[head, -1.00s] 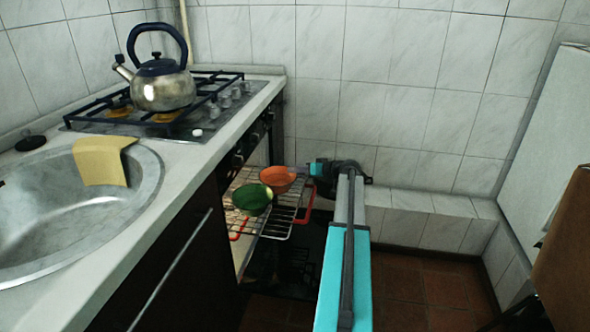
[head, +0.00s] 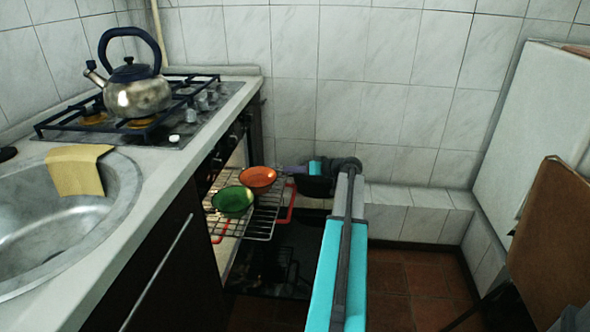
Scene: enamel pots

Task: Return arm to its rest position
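My arm, with a long turquoise link, reaches forward from the bottom middle of the head view. My gripper (head: 290,169) is at its far end, small and partly blended with dark arm parts, just right of the orange bowl (head: 258,179). It looks apart from the bowl, with a small gap. The fingers are too small to tell open or shut.
The counter (head: 160,165) with sink (head: 60,230) and yellow cloth (head: 78,170) is at left. A kettle (head: 137,97) stands on the gas hob (head: 190,105). The open oven door (head: 275,265) lies below the rack. A brown chair (head: 550,235) is at right. Red tiled floor shows between.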

